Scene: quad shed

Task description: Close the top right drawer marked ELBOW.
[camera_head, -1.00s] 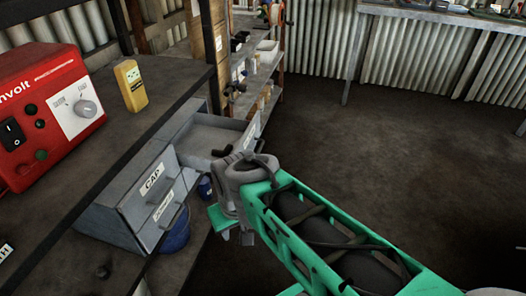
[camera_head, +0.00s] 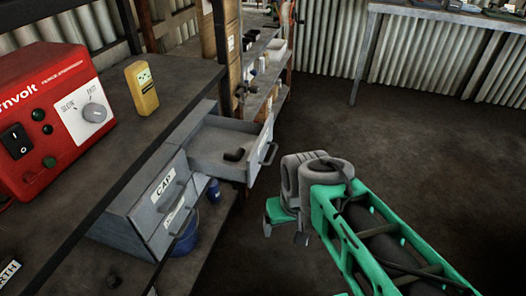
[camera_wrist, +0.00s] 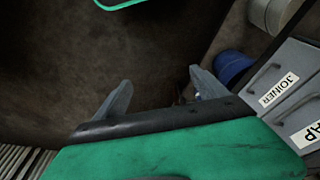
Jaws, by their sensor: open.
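The top right drawer (camera_head: 226,134) of the grey drawer cabinet is pulled out, with a dark elbow piece (camera_head: 235,155) lying inside. Its front, with a white label and a bar handle (camera_head: 268,153), faces right at a slant; I cannot read the label from here. My gripper (camera_head: 286,236) is below and right of that drawer, apart from it, over the floor. In the wrist view my gripper (camera_wrist: 160,95) shows two separated grey fingers with nothing between them. The ELBOW drawer is not visible in the wrist view.
The shut drawer marked CAP (camera_head: 163,187) is left of the open one; the drawer marked JOINER (camera_wrist: 279,90) shows in the wrist view. A blue bucket (camera_head: 185,238) stands below. A red power unit (camera_head: 50,118) and yellow bottle (camera_head: 142,88) are on the bench. Floor at right is clear.

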